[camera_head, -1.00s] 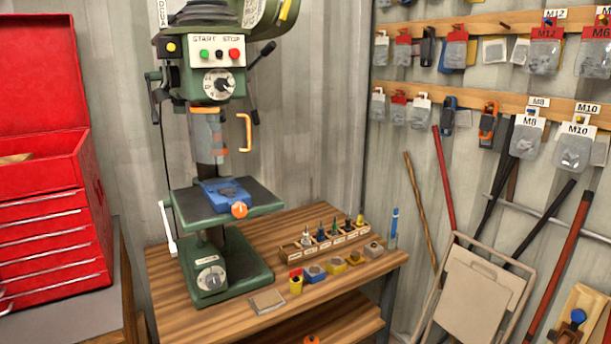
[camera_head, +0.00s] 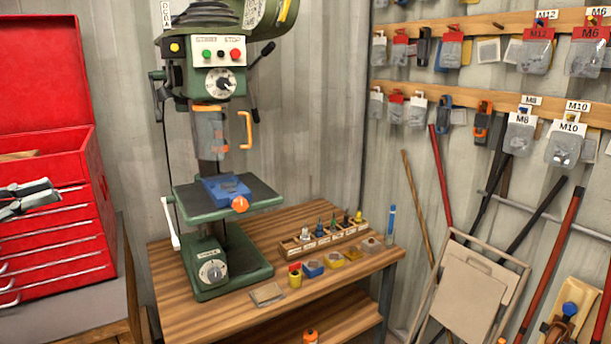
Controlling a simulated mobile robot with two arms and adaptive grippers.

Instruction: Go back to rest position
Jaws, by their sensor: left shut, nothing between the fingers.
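My left gripper (camera_head: 40,198) shows at the left edge of the head view, in front of the drawers of the red tool chest. Its grey and black fingers point right and are closed together with nothing between them. It is apart from the drill press and the wooden bench. Most of my left arm is outside the picture. My right gripper is not in the picture.
A green drill press (camera_head: 222,270) with a blue vise (camera_head: 226,188) stands on a wooden bench (camera_head: 180,318). A bit rack (camera_head: 322,238) and small blocks are on its right. The red tool chest (camera_head: 60,250) is left. Tools and folded chair (camera_head: 470,295) are right.

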